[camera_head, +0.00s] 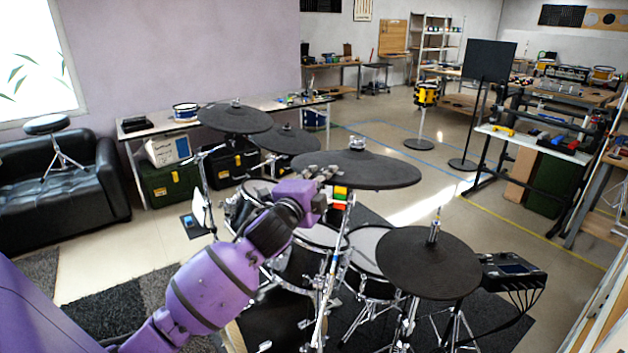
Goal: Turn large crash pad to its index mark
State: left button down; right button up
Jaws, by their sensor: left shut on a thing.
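The large crash pad appears to be the wide dark round cymbal pad (375,172) near the middle, on a stand with a metal top fitting. My purple left arm reaches in from the lower left. My left gripper (322,173) is shut on the pad's left edge; its fingers hide part of that edge. A small block of red, yellow and green (340,195) shows just below the pad, by the stand; I cannot tell whether it is the index mark. No mark is clear on the pad's top. My right gripper is not in view.
Another dark cymbal pad (427,264) stands at the front right, beside a black drum module (512,270). Two more pads (234,118) (284,139) stand behind at the left. Drum pads and stand tubes crowd the space below. Open floor lies to the right.

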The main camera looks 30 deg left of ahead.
pick_arm(q)
jog(key=c, duration=1.8)
grip_release()
jog(key=shift+o, duration=0.2)
jog(key=s+d, duration=0.1)
jog(key=s, duration=1.1)
jog(key=shift+d, duration=0.1)
